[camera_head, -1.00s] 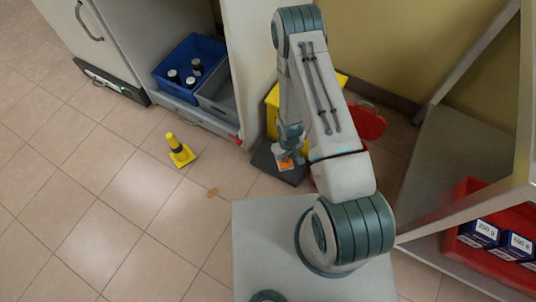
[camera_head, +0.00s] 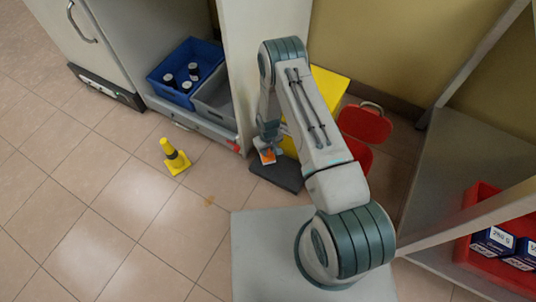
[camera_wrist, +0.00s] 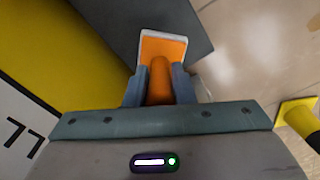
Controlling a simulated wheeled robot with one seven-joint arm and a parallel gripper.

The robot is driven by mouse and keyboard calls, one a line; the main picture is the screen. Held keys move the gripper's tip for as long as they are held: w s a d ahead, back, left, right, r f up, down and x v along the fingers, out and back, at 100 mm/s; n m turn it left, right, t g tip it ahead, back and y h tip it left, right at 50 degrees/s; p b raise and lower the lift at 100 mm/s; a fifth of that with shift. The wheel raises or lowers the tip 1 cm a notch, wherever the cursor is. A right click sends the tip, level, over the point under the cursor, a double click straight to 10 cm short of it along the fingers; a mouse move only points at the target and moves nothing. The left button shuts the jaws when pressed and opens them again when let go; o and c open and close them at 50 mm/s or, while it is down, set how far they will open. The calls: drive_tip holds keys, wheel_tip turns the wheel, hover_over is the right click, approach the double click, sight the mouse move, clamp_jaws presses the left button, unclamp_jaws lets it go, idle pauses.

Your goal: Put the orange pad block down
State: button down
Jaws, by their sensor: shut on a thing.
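The orange pad block is a pale block with an orange top and an orange handle; it shows in the wrist view (camera_wrist: 164,48) and small in the head view (camera_head: 267,157). My gripper (camera_wrist: 159,82) is shut on its handle, one finger on each side; it also shows in the head view (camera_head: 269,146). In the head view the block is over the left back part of a dark grey flat slab (camera_head: 283,176) on the floor. I cannot tell whether its underside, which is hidden, touches the slab.
A yellow box (camera_head: 327,85) and a red container (camera_head: 366,124) stand behind the slab. A white cabinet with a blue crate (camera_head: 165,86) and a grey crate (camera_head: 207,106) is at the left. Shelves are at the right.

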sight(268, 153)
drive_tip(key=shift+f+b, duration=0.45)
drive_tip(key=shift+f, duration=1.1)
drive_tip(key=shift+f, duration=0.1)
drive_tip(key=c, duration=1.2)
unclamp_jaws()
drive_tip(key=shift+c, duration=0.2)
wheel_tip(268, 153, up, 8)
drive_tip(key=p, duration=0.3)
drive_tip(key=shift+f, duration=0.1)
